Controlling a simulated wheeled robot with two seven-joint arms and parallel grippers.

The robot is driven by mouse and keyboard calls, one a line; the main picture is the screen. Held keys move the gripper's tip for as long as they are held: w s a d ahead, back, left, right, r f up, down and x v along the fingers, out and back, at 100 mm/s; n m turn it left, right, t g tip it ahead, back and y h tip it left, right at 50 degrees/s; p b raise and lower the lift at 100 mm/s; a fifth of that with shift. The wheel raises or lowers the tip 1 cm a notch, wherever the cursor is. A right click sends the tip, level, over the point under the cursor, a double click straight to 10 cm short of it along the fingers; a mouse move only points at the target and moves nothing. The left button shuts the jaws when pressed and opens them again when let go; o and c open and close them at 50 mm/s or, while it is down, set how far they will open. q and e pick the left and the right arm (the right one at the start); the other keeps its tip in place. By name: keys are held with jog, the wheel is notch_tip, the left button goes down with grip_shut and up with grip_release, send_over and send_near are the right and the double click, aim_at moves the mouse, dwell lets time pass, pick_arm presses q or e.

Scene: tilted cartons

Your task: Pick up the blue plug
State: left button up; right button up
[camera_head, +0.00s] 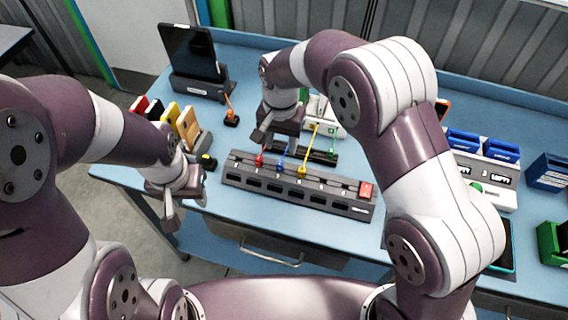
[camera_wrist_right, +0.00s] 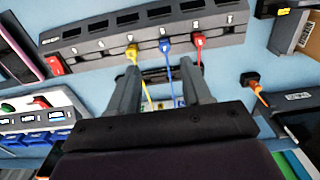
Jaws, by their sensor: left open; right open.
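The blue plug (camera_head: 280,166) is seated along the back edge of a long dark socket strip (camera_head: 240,180), between a red plug (camera_head: 260,160) and a yellow plug (camera_head: 302,172). In the right wrist view the blue plug (camera_wrist_right: 165,47) shows just past my fingertips, with its blue cable running back between the fingers. My right gripper (camera_head: 262,134) is open and empty, above and behind the strip; its two fingers also show in the wrist view (camera_wrist_right: 162,76). My left gripper (camera_head: 171,220) is open and empty at the table's left front edge.
The red plug (camera_wrist_right: 199,41) and yellow plug (camera_wrist_right: 132,53) stand close on either side of the blue one. A red switch (camera_head: 366,189) is at the strip's right end. A tablet on a stand (camera_head: 190,58) is at the back left. Blue bins (camera_head: 500,148) stand at the right.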

aim_at(280, 163)
jog(key=f, duration=0.2)
jog(key=f+p, duration=0.1)
jog(key=f, duration=0.1)
jog(key=w+f, duration=0.1)
jog(key=shift+a+f+p, duration=0.4)
notch_tip(280, 163, down, 3)
jog(key=shift+s+d+p, duration=0.1)
jog(key=shift+d+p, duration=0.05)
jog(key=shift+p, duration=0.45)
jog(key=shift+s+d+f, duration=0.1)
jog(key=shift+f, duration=0.4)
jog(key=c, duration=0.7)
pick_arm(q)
jog(key=r, duration=0.3)
jog(key=shift+w+a, duration=0.2)
jog(key=shift+w, duration=0.05)
pick_arm(e)
grip_shut()
